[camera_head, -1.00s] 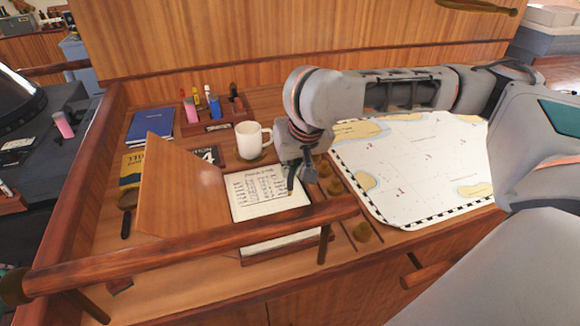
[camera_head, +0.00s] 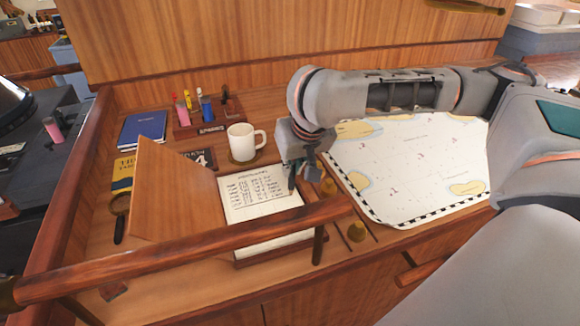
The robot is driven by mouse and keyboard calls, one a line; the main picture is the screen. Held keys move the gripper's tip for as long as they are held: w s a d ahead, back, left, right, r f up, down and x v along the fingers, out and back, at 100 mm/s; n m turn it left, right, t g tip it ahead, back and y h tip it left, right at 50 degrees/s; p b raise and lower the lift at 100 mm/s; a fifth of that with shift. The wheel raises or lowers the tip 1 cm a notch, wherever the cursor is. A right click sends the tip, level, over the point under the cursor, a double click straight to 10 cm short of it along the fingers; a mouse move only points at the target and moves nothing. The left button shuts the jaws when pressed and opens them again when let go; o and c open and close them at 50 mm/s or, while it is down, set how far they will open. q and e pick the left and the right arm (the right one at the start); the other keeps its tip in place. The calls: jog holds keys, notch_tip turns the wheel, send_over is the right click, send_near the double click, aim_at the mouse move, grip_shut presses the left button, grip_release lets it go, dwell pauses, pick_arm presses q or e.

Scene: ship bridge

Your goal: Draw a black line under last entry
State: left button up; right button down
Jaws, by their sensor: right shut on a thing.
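The open logbook (camera_head: 262,213) lies on the wooden desk, with rows of dark handwriting on the upper part of its white page. Its slanted wooden-looking cover stands at the left. My right gripper (camera_head: 296,172) is over the page's right edge, shut on a slim dark pen (camera_head: 291,184) that points down. The pen tip is at or just above the page, right of the written rows; I cannot tell whether it touches. No drawn line can be made out under the entries. My left gripper is not in view.
A wooden rail (camera_head: 190,250) crosses in front of the logbook. A magnifier (camera_head: 119,215) lies left.

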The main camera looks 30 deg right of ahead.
dwell(0.3)
jog(key=shift+r, duration=3.05)
